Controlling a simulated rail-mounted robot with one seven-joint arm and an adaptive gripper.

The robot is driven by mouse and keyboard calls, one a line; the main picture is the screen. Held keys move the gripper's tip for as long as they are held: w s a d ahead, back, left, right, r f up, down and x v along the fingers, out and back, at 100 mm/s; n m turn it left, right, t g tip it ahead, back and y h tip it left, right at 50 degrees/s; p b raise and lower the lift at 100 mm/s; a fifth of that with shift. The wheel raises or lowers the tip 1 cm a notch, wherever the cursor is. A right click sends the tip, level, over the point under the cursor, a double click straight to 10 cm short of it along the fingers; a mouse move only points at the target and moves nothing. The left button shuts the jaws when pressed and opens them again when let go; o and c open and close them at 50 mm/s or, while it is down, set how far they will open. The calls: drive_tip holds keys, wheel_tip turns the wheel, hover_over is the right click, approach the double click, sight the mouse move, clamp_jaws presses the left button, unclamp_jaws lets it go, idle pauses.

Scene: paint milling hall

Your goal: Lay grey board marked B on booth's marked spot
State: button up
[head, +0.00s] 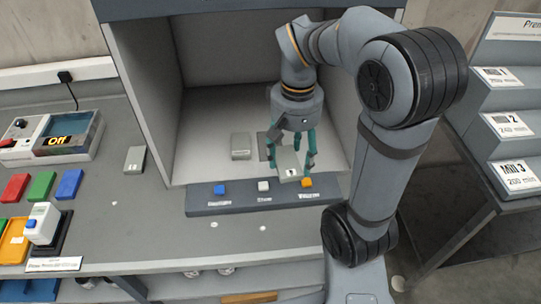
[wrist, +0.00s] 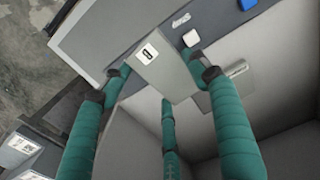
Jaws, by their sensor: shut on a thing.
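My gripper (head: 291,170), with teal fingers, is shut on a grey board (head: 288,160) and holds it at the front right of the booth (head: 190,150). The board is tilted and has a white label with a dark mark, too small to read surely. In the wrist view the held board (wrist: 168,76) sits between the fingers (wrist: 165,78), label toward the booth's front edge. A dark patch (head: 263,146), probably the marked spot, lies on the booth floor behind the gripper, partly hidden. A third grey board (head: 135,159) lies on the bench left of the booth.
The booth's front strip (head: 240,205) carries blue (head: 220,189), white (head: 263,186) and orange (head: 307,182) buttons. Booth walls stand on both sides. Mill-labelled shelves (head: 510,130) stand right. The booth's left floor is clear.

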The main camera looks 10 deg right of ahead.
drive_tip(key=shift+m, duration=0.5)
drive_tip(key=w+f, duration=0.1)
drive_tip(key=w, duration=0.3)
drive_tip(key=w+f+b, duration=0.1)
drive_tip(key=w+f, duration=0.1)
drive_tip(key=w, duration=0.3)
drive_tip(key=w+f, duration=0.2)
drive_tip(key=w, duration=0.2)
drive_tip(key=shift+w+a+f, duration=0.15)
drive_tip(key=shift+a+f, duration=0.05)
drive_tip(key=w+f, duration=0.2)
drive_tip(key=w, duration=0.1)
drive_tip(key=shift+w+d+b, duration=0.15)
drive_tip(key=shift+w+b, duration=0.05)
drive_tip(key=shift+b, duration=0.1)
wheel_tip(320, 180, down, 2)
drive_tip(key=shift+w, duration=0.15)
drive_tip(key=shift+f, duration=0.55)
drive_tip(key=shift+f+b, duration=0.25)
drive_tip(key=shift+b, duration=0.2)
drive_tip(key=o, duration=1)
drive_tip(key=shift+o, duration=0.7)
drive_tip(key=shift+r, duration=0.15)
